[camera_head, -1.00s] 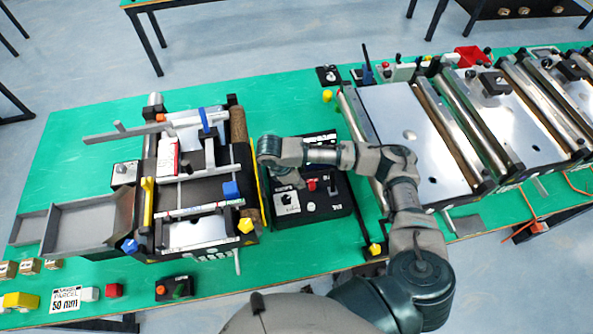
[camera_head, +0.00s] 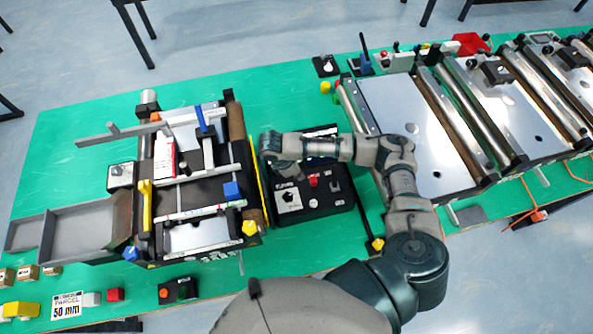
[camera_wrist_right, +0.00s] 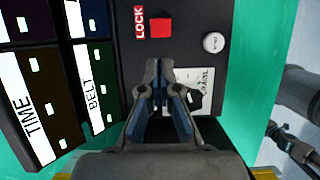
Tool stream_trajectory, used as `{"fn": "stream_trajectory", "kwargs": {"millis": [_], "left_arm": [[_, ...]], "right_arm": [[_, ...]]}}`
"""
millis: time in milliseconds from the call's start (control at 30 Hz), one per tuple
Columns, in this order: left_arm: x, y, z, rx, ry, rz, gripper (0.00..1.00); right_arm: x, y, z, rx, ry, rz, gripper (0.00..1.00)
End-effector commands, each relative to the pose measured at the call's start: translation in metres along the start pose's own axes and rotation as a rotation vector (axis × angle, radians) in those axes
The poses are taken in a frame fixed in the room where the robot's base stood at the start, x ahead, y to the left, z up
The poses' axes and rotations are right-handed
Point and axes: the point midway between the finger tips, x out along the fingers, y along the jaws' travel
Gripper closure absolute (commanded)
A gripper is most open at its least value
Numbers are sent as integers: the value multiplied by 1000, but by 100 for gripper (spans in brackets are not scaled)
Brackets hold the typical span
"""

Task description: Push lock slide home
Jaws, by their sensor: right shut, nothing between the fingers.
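A black control box (camera_head: 318,208) stands on the green table, with a red block (camera_head: 313,181) on its top. A white plate with a dark knob (camera_wrist_right: 193,80) is partly hidden behind the fingers. In the head view my right wrist hides the fingertips. My left gripper is out of view.
A white round button (camera_wrist_right: 213,42) is right of the red block. Panels labelled BELT (camera_wrist_right: 94,99) and TIME (camera_wrist_right: 34,118) lie to the left. A small conveyor (camera_head: 188,190) stands left of the box, and larger conveyors (camera_head: 415,125) stand right.

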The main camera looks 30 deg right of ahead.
Motion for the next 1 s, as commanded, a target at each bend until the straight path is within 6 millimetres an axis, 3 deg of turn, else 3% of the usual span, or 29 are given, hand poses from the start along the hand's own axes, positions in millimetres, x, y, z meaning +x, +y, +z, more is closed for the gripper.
{"fn": "stream_trajectory", "kwargs": {"millis": [200,333,767,1000], "left_arm": [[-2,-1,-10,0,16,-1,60],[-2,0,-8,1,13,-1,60],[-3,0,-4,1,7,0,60],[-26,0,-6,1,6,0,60]], "right_arm": [[35,0,0,0,-1,-1,100],[47,0,0,0,0,1,100],[52,0,1,0,0,1,100],[58,-1,29,4,-2,-4,100]]}}
